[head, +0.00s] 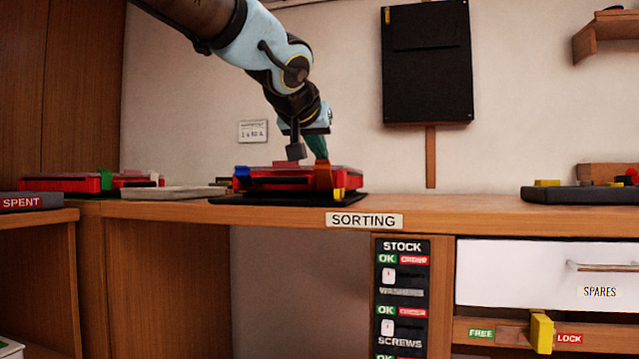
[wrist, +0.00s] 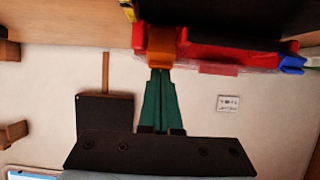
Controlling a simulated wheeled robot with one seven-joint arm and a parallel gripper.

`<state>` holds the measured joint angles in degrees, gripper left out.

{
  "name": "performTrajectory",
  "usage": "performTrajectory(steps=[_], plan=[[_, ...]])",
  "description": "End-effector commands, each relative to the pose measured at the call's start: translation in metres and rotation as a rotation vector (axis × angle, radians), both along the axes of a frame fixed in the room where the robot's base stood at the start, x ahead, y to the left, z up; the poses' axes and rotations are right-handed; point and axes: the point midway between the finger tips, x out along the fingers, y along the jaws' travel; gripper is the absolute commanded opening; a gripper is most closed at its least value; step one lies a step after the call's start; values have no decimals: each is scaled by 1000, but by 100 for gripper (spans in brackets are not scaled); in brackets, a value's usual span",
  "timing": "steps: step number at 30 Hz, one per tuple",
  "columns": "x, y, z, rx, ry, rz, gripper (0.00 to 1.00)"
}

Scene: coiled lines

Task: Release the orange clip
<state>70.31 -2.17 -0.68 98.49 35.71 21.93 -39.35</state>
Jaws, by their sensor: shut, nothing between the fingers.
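The orange clip (head: 323,176) sits on the right part of the red case (head: 285,181), on a black mat on the sorting counter. In the wrist view the orange clip (wrist: 163,46) is at the edge of the red case (wrist: 210,54). My gripper (head: 322,158) has green fingers and points down at the top of the orange clip. In the wrist view the fingers of my gripper (wrist: 160,72) are together, with tips right by the clip; I cannot tell whether they touch it. Nothing shows between them.
A second red case (head: 62,184) with a green clip lies at the left. A dark tray (head: 575,195) is at the right. The counter between the mat and this tray is clear.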

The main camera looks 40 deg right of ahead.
Motion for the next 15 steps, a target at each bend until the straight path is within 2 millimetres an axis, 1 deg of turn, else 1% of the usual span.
performTrajectory(steps=[1, 10, 11, 12, 15], plan=[[0, 1, -11, -20, -12, 0, 0], [0, 1, -13, -120, -76, 1, 0], [0, 1, -13, -121, -78, 1, 0], [0, 0, -6, -120, -75, 1, 0], [0, 0, -6, -118, -75, 0, 0]])
